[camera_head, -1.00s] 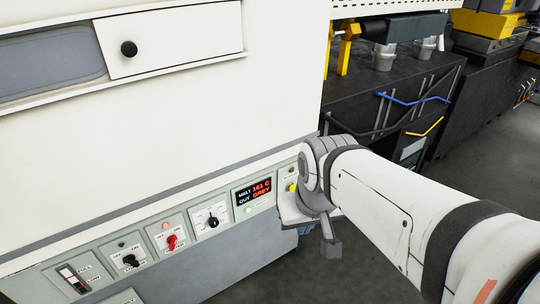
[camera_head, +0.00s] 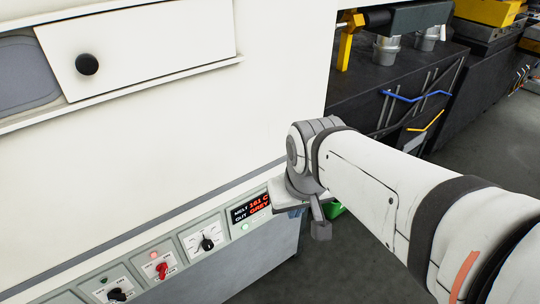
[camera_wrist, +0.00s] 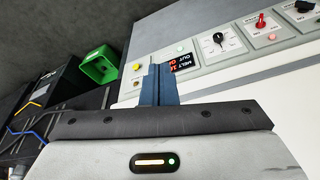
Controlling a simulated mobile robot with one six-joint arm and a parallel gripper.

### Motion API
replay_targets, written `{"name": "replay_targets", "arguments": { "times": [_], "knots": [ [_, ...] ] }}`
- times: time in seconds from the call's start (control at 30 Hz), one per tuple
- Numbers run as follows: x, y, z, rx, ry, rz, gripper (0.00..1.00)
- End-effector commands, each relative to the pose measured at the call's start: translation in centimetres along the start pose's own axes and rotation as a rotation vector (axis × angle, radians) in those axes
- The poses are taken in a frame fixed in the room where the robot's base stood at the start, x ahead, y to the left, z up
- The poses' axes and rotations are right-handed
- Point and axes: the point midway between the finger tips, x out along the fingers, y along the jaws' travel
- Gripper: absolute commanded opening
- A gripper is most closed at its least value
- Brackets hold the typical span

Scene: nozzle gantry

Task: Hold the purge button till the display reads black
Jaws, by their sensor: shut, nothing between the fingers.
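The display (camera_head: 250,207) on the grey control panel reads MELT 161 C and OUT GREY. It also shows in the wrist view (camera_wrist: 184,63), partly covered by my fingers. A small yellow button (camera_wrist: 137,82) sits at the panel's end, just beside my fingers in the wrist view. No label on it can be read, and my wrist hides it in the head view. My gripper (camera_wrist: 158,68) is shut and empty, its blue fingers together in front of the panel. I cannot tell that they touch anything.
The panel also carries a black knob (camera_head: 207,244), a red switch (camera_head: 162,268), another black switch (camera_head: 117,294) and a lit green lamp (camera_head: 244,227). A green bin (camera_wrist: 98,65) stands on the floor beyond the panel's end. A dark workbench (camera_head: 400,95) stands at the right.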

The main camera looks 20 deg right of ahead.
Motion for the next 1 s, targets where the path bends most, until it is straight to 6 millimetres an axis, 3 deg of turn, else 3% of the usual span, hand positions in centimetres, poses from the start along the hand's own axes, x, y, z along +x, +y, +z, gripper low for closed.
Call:
{"name": "replay_targets", "arguments": {
  "times": [0.17,0.27,0.47,0.63,0.8,1.0],
  "knots": [
    [2.5,-0.2,-0.1,0.052,-0.016,-0.055,0.00],
    [6.5,-0.7,-0.8,0.169,-0.030,-0.150,0.00],
    [17.0,-0.8,-4.6,0.586,-0.022,-0.391,0.00],
    [26.3,3.1,-8.4,1.013,0.041,-0.534,0.00],
    [35.2,9.7,-10.4,1.428,0.128,-0.590,0.00],
    [41.9,15.9,-10.0,1.751,0.202,-0.586,0.00]
  ]
}}
